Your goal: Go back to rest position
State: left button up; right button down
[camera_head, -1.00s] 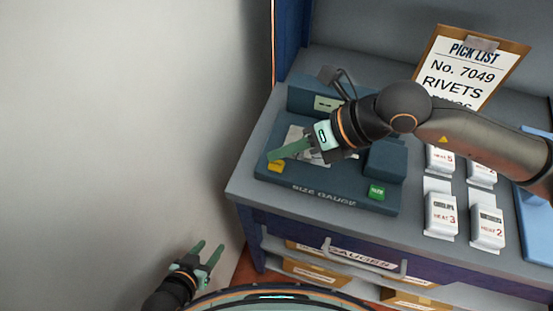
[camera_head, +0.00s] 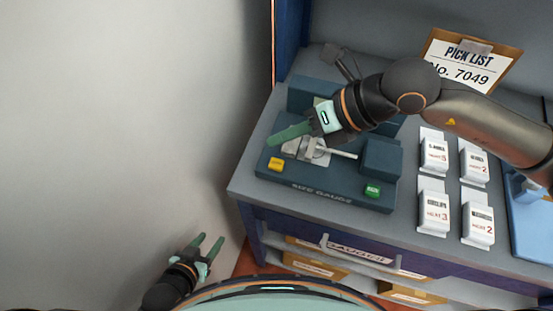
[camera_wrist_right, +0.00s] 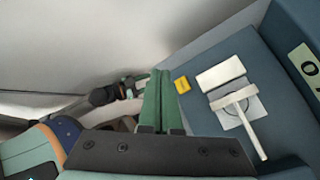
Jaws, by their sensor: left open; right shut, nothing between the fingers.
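My right gripper (camera_head: 290,134) is shut and empty in the head view, above the left part of the size gauge (camera_head: 330,194). In the right wrist view its green fingers (camera_wrist_right: 158,102) lie together with nothing between them. My left gripper (camera_head: 208,250) is open and empty at the lower left, beside the workbench and low near the wall. It also shows small in the right wrist view (camera_wrist_right: 132,86). The gauge has a yellow button (camera_head: 275,164), a green button (camera_head: 372,190) and a metal slide with a rod (camera_head: 338,152). My right arm hides part of the gauge's back.
Several white labelled boxes (camera_head: 434,212) stand on the bench right of the gauge. A pick list clipboard (camera_head: 470,68) leans at the back. A blue tray (camera_head: 535,225) is at the right edge. A drawer (camera_head: 360,253) with a handle is below. Left of the bench is bare wall.

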jog(key=shift+f+b, duration=0.35)
jog(key=shift+f, duration=0.2)
jog(key=shift+f+b, duration=0.3)
jog(key=shift+f, duration=0.2)
jog(key=r+p, duration=0.1)
jog(key=p, duration=0.3)
jog(key=shift+r, duration=0.35)
notch_tip(320, 180, up, 4)
jog(key=shift+r+p, duration=0.15)
jog(key=shift+p, duration=0.65)
